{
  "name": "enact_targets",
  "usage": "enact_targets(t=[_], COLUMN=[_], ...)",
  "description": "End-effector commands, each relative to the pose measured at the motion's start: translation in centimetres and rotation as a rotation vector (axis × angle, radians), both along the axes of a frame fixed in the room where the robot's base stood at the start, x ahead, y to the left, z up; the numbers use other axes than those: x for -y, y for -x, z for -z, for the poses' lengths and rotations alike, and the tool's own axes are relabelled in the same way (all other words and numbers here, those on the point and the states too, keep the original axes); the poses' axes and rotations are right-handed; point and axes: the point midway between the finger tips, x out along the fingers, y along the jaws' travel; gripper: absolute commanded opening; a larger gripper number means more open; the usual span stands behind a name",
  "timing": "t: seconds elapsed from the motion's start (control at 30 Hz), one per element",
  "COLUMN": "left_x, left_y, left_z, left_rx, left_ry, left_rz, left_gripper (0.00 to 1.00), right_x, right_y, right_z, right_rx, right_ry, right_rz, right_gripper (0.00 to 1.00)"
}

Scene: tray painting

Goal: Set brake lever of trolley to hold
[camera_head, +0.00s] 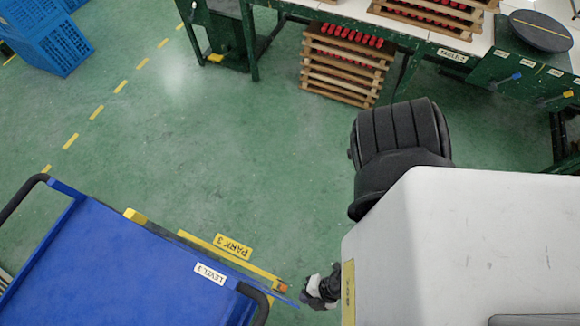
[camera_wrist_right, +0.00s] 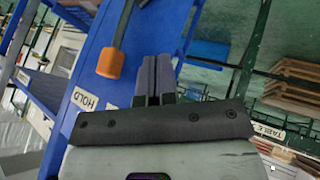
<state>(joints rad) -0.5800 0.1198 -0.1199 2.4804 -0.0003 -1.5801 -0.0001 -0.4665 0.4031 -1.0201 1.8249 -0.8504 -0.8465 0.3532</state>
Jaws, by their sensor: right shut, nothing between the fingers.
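The blue trolley (camera_head: 110,262) stands at lower left in the head view, with a LEVEL 3 label on its edge. Its brake lever shows in the right wrist view as a dark bar with an orange tip (camera_wrist_right: 110,63); the orange tip also shows small in the head view (camera_head: 282,287). A HOLD label (camera_wrist_right: 84,100) sits on the blue frame, below and left of the tip. My right gripper (camera_head: 308,296) is beside the trolley's corner, close to the lever. Its fingers (camera_wrist_right: 155,75) are shut and empty, right of the orange tip with a visible gap. My left gripper is out of view.
A yellow PARK 3 floor label (camera_head: 233,246) lies beside the trolley. A green table (camera_head: 420,42) and wooden racks (camera_head: 340,75) stand at the back. Open green floor lies between.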

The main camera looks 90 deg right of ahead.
Motion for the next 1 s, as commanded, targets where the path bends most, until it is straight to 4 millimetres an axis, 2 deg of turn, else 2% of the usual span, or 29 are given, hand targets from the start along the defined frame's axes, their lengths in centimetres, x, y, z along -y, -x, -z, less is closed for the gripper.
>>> enact_targets(t=[0.1,0.3,0.83,1.0], left_x=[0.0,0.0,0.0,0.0], left_y=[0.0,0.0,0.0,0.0], left_z=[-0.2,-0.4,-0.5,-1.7], left_rx=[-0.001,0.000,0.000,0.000], left_ry=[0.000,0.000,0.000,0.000], left_rz=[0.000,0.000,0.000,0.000], left_gripper=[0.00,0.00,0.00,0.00], right_x=[0.6,1.2,1.4,1.9], right_y=[-1.7,-3.1,-3.6,-3.9], right_z=[-0.4,-0.6,-0.7,-1.3], right_rx=[0.003,0.001,-0.003,-0.032], right_ry=[0.000,0.000,-0.001,-0.012], right_rz=[-0.001,-0.001,0.000,0.024], right_gripper=[0.00,0.00,0.00,0.00])
